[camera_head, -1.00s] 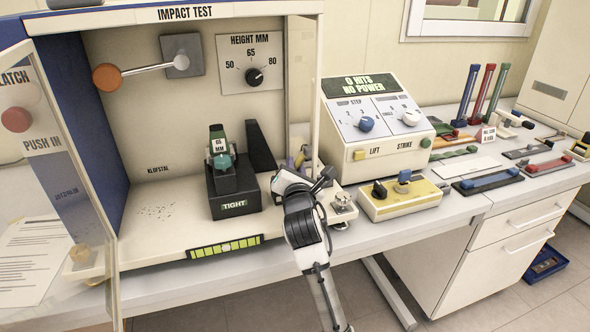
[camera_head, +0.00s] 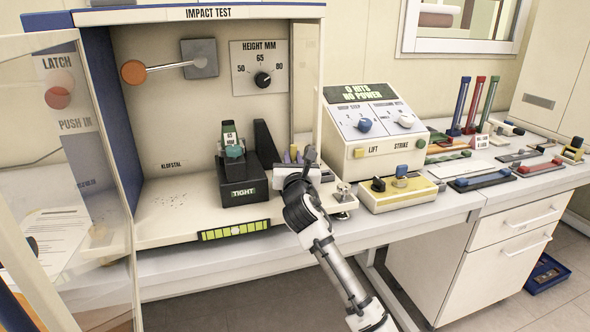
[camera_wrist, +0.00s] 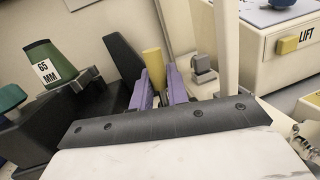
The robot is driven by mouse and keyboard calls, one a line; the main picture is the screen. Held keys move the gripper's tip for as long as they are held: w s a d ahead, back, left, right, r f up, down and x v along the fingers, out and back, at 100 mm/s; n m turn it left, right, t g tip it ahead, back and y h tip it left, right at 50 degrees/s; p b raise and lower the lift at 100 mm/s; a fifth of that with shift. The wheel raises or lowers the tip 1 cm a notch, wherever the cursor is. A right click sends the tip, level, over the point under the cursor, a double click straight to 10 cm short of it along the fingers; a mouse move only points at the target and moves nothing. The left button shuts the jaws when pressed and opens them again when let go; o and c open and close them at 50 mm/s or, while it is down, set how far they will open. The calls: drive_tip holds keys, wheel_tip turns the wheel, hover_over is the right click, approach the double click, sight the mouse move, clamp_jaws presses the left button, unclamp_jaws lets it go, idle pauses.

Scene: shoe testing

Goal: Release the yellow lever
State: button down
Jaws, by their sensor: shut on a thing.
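The yellow lever (camera_wrist: 153,62) stands upright in the wrist view as a short, rounded yellow post. My gripper (camera_wrist: 159,88) has its purple fingers on either side of the lever's lower part, shut on it. The lever's base is hidden behind the fingers and my wrist. In the head view only a small yellow bit of the lever (camera_head: 293,150) shows above my gripper (camera_head: 299,158), at the right side of the impact test cabinet.
A black clamp block (camera_head: 237,190) with a green "65 MM" piece (camera_head: 231,138) stands left of my gripper. The cabinet's clear door (camera_head: 75,165) hangs open at left. A control box (camera_head: 375,150) and a yellow switch box (camera_head: 398,195) stand at right.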

drive_tip(key=n, duration=0.2)
drive_tip(key=a+n+y+b, duration=0.1)
drive_tip(key=n, duration=0.1)
drive_tip(key=shift+s+f+t+b, duration=0.2)
drive_tip(key=shift+t+b, duration=0.1)
drive_tip(key=shift+s+a+f+n+y+b, duration=0.1)
drive_tip(key=shift+a+n+y+b, duration=0.15)
drive_tip(key=shift+n, duration=0.6)
drive_tip(key=shift+a+f+n+y+b, duration=0.1)
drive_tip(key=shift+a+n+y+b, duration=0.15)
drive_tip(key=shift+n, duration=0.55)
drive_tip(key=shift+s+a+f+n+y+b, duration=0.15)
drive_tip(key=shift+n+y, duration=0.15)
drive_tip(key=shift+n, duration=0.55)
drive_tip(key=shift+a+n, duration=0.1)
drive_tip(key=shift+n, duration=0.2)
drive_tip(key=c, duration=1.7)
unclamp_jaws()
drive_tip(key=shift+r, duration=0.1)
drive_tip(key=b+v, duration=0.3)
drive_tip(key=v, duration=1)
drive_tip(key=shift+s, duration=0.35)
